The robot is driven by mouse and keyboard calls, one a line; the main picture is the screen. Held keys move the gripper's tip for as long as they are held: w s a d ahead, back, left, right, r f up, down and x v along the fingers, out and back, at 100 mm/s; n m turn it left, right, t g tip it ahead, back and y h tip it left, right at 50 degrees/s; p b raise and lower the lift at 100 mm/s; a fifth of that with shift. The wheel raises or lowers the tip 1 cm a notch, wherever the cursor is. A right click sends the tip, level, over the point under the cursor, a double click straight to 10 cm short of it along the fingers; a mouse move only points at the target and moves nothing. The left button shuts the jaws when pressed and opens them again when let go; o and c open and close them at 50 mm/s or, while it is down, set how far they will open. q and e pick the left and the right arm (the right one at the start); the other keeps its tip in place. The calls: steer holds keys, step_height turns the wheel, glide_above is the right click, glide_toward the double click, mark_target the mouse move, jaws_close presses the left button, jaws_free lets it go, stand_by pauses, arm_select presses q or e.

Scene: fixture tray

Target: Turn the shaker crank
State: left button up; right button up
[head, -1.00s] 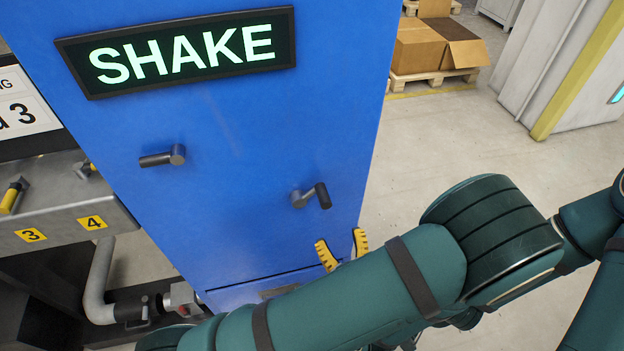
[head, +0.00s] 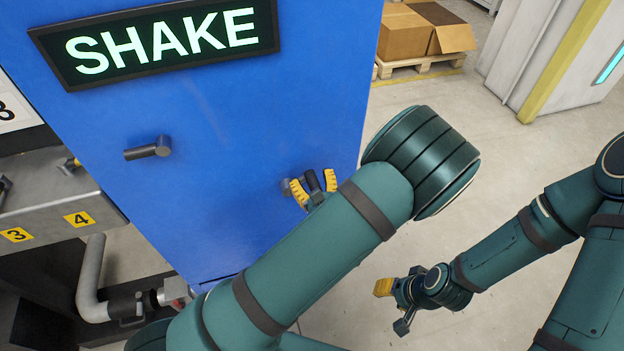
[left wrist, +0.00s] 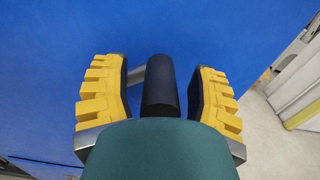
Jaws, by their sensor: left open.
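The blue shaker cabinet (head: 225,130) carries a lit SHAKE sign (head: 160,42) and two dark cranks. The left crank (head: 148,149) is free, its grip pointing left. The right crank's dark grip (head: 313,180) stands between the yellow fingers of my left gripper (head: 316,187). In the left wrist view the grip (left wrist: 159,84) lies between the two open fingers (left wrist: 160,98), with a gap on each side. My forearm hides part of the cabinet's lower right. My right gripper (head: 385,288) hangs low over the floor, away from the cabinet; its opening is unclear.
A metal bench (head: 50,195) with labels 3 and 4 and a grey pipe (head: 91,275) stand left of the cabinet. Cardboard boxes (head: 410,35) lie on a pallet behind. The floor right of the cabinet is clear.

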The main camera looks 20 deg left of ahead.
arm_select(q)
steer(key=shift+w+a, duration=0.1)
steer(key=shift+w, duration=0.05)
steer(key=shift+o, duration=0.2)
jaws_close()
steer(key=shift+r, duration=0.15)
